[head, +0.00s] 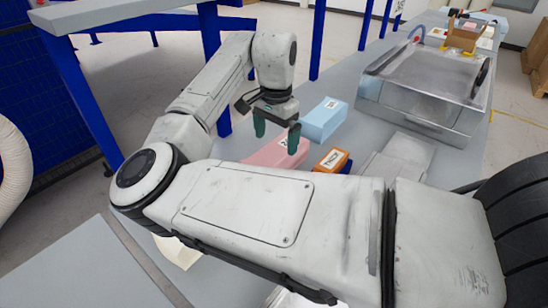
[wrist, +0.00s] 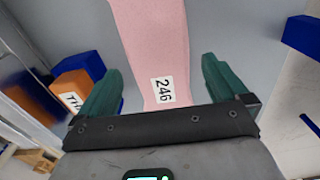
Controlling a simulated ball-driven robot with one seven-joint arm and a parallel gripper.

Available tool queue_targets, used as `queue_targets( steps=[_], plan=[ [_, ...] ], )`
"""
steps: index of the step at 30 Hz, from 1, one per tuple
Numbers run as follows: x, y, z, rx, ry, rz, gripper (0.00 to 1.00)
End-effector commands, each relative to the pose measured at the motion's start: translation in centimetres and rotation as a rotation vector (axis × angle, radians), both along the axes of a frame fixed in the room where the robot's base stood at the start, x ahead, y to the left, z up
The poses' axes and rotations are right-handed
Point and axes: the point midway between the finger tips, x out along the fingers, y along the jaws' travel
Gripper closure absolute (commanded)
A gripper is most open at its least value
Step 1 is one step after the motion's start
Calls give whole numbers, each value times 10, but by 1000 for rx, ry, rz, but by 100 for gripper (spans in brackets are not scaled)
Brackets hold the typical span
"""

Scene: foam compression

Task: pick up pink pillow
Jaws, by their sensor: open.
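The pink pillow (head: 281,152) lies on the grey worktop in the head view, partly hidden behind my arm. In the wrist view the pink pillow (wrist: 152,45) runs up from between the fingers to the top edge, with a white label reading 246 near its close end. My gripper (head: 276,137) hangs above the pillow in the head view, with its two green fingers apart. In the wrist view my gripper (wrist: 158,85) is open, with the pillow's end seen between the fingers and nothing held. I cannot tell the height gap.
A light blue block (head: 324,119) lies behind the pillow. An orange block (head: 332,160) sits on a dark blue one to its right. A metal box machine (head: 428,85) stands further right on the worktop. Blue frame posts (head: 318,40) stand behind.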

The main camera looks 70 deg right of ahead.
Motion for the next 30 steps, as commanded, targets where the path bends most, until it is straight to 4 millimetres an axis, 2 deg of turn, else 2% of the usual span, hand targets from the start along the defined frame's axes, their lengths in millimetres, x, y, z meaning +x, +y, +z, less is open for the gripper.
queue_targets(
  steps=[6, 16, 27, 30],
  plan=[
    [-1, 3, -30, 1, 2, -1, 0],
    [0, 2, -36, -1, 1, -1, 1],
    [0, 2, -35, -1, 0, -1, 36],
    [0, 2, -35, -1, 0, -1, 36]
  ],
)
